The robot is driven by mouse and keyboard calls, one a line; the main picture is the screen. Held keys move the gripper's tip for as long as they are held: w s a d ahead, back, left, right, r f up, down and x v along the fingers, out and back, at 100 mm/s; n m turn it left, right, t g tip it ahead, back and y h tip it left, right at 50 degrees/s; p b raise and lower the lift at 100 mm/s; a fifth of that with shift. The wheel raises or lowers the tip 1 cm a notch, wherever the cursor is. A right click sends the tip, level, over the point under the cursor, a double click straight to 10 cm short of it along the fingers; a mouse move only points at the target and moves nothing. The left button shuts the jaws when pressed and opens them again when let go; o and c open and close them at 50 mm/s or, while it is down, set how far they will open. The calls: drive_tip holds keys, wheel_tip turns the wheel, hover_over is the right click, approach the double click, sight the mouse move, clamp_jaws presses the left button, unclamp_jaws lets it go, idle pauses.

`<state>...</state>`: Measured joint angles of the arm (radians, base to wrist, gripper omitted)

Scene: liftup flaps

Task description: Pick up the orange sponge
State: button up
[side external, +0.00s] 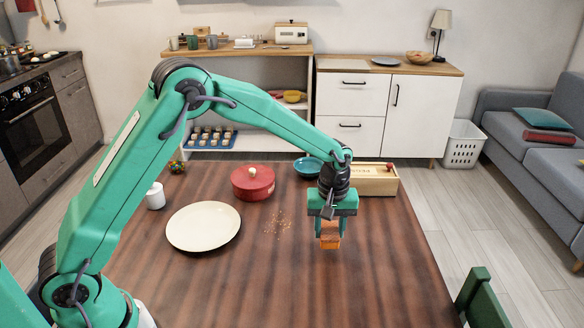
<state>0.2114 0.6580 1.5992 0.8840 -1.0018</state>
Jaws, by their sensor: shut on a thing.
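The orange sponge (330,241) is between the fingers of my gripper (329,232), over the right part of the wooden table (290,292). My gripper points down and is shut on the sponge. The fingers cover part of the sponge's sides. I cannot tell from this view whether the sponge touches the table or hangs just above it.
A cream plate (204,226), a red lidded pot (253,183) and a white cup (155,196) stand to the left. Crumbs (278,222) lie left of the sponge. A blue bowl (307,167) and a wooden box (377,182) are behind my gripper. The front of the table is clear.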

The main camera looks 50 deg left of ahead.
drive_tip(key=s+d+r, duration=0.7)
drive_tip(key=s+d, duration=0.1)
drive_tip(key=shift+d+r, duration=0.25)
idle(0.4)
drive_tip(key=shift+o, duration=0.6)
drive_tip(key=shift+w+a+f, duration=0.1)
drive_tip(key=shift+w+a, duration=0.1)
drive_tip(key=shift+a, duration=0.4)
drive_tip(key=shift+c, duration=0.2)
drive_tip(key=w+a+f, duration=0.1)
drive_tip(key=a+f, duration=0.2)
drive_tip(key=a, duration=1.4)
drive_tip(key=shift+a, duration=0.35)
